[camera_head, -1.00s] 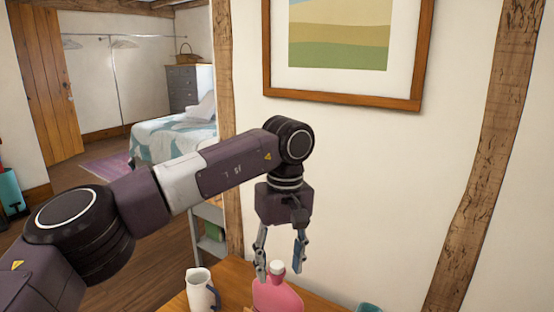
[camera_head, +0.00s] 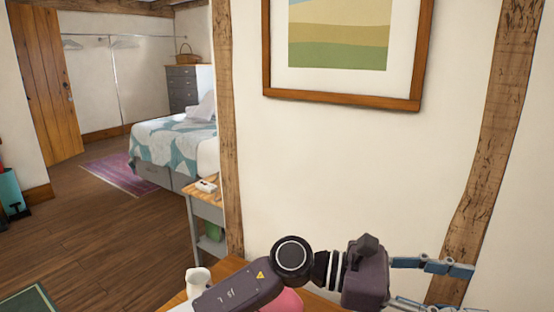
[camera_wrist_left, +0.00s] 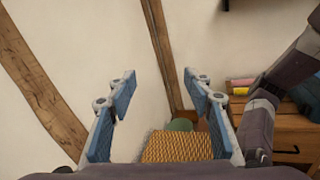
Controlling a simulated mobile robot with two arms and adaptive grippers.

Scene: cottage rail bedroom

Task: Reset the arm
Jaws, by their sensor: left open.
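My left gripper (camera_head: 455,288) is at the lower right of the head view, its fingers spread and pointing right in front of the wall. It also shows in the left wrist view (camera_wrist_left: 160,88), open with nothing between its fingers. My left arm's forearm crosses the bottom of the head view, over the table. It covers most of a pink bottle (camera_head: 287,301) and part of a white jug (camera_head: 197,282). The gripper is to the right of both and apart from them. My right gripper is not seen.
The wooden table (camera_head: 232,268) is at the bottom. A timber post (camera_head: 480,165) stands behind the gripper, and a framed picture (camera_head: 345,97) hangs above. In the wrist view, a woven yellow item (camera_wrist_left: 178,148) lies below the fingers and a wooden drawer unit (camera_wrist_left: 290,135) stands right.

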